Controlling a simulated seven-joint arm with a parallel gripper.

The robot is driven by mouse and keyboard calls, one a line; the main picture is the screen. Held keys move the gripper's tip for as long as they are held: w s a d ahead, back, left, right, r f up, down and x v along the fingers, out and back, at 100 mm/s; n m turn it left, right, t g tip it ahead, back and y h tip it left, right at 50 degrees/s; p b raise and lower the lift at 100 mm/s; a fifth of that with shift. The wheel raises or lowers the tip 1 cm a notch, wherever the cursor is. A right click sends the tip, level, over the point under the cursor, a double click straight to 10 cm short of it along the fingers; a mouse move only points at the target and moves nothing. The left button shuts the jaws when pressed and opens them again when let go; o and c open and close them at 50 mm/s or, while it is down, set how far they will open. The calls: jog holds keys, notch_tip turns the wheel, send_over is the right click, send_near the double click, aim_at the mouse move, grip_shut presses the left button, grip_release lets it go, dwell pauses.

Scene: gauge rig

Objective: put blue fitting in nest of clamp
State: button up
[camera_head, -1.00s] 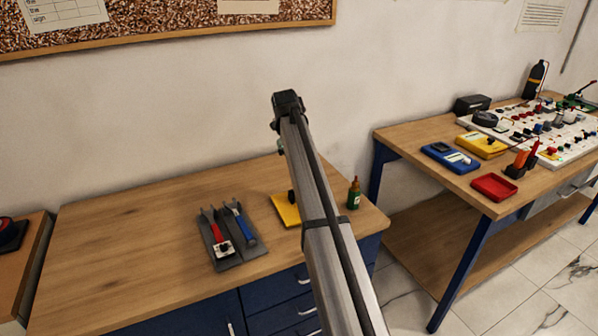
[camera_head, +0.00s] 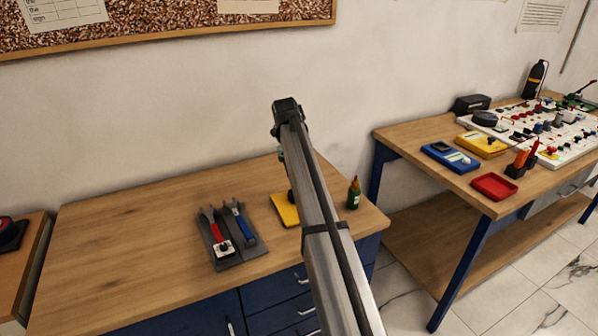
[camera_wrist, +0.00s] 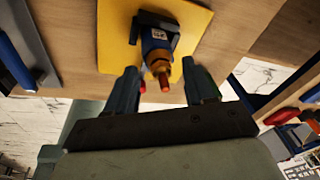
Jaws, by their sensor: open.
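The blue fitting (camera_wrist: 154,42) shows in the wrist view, with a white label and a brass-orange end with a reddish tip pointing toward me. It sits within black jaws that look like the clamp (camera_wrist: 137,27), on a yellow plate (camera_wrist: 113,30). How deep it is seated I cannot tell. My gripper (camera_wrist: 161,68) is open, with one finger on each side of the fitting's brass end and visible gaps between. In the head view my arm hides the gripper and most of the fitting; the yellow plate (camera_head: 283,208) shows partly.
Left of the plate, a grey tray (camera_head: 222,262) holds a red-handled tool (camera_head: 216,232) and a blue-handled tool (camera_head: 240,224). A small green bottle (camera_head: 354,194) stands right of my arm. The workbench (camera_head: 120,240) is clear at left. A second bench (camera_head: 400,135) stands at right.

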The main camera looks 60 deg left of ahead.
notch_tip(320, 180, up, 12)
jog(key=s+a, duration=0.1)
jog(key=s, duration=0.1)
dwell(0.5)
jog(key=shift+a, duration=0.1)
